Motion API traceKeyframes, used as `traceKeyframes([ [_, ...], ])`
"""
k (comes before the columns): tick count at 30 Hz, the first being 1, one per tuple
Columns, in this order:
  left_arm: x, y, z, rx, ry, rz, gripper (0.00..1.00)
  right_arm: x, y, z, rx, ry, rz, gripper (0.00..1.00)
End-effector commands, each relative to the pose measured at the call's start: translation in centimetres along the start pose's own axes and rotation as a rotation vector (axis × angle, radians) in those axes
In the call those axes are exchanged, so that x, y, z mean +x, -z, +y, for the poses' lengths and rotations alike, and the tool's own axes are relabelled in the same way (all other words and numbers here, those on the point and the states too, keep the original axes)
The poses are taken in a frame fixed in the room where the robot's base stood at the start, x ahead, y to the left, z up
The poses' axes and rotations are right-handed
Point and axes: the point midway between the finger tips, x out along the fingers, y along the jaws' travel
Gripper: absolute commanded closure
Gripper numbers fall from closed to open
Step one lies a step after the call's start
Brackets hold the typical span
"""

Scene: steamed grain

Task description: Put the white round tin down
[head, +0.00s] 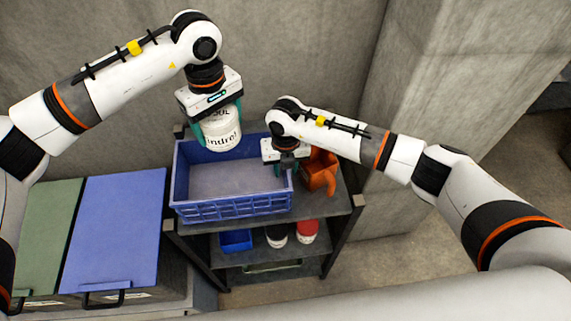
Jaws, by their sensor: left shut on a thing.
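The white round tin (222,138), with dark lettering on its side, is held between the teal fingers of my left gripper (218,122). It hangs over the back part of the blue crate (235,209), which stands on the top of a dark shelf unit. The tin appears apart from the crate's floor. My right gripper (287,164) is low at the crate's right rim, beside an orange container (320,170). Its fingers are mostly hidden by its own body, so its opening does not show.
The dark shelf (325,202) has bare top surface right of the crate. On its lower level are a small blue bin (236,240), a dark-and-white tin (276,236) and a red-and-white tin (307,231). Blue (115,225) and green (48,235) lidded bins stand left. A concrete wall is behind.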

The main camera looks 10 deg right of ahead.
Motion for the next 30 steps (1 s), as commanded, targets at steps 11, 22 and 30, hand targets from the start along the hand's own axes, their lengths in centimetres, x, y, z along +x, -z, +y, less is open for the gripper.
traceKeyframes([
  [11, -0.1, 0.0, 0.0, 0.0, 0.001, -0.001, 0.58, -0.1, 0.0, 0.0, 0.0, 0.0, 0.0, 1.0],
  [22, 2.4, 2.5, 1.6, 0.003, -0.001, 0.002, 0.58, -0.1, 0.0, 0.0, 0.0, 0.0, 0.0, 1.0],
  [30, 7.9, 2.7, 1.8, 0.0, -0.004, 0.004, 0.58, -0.1, 0.0, 0.0, 0.0, 0.001, 0.0, 1.0],
])
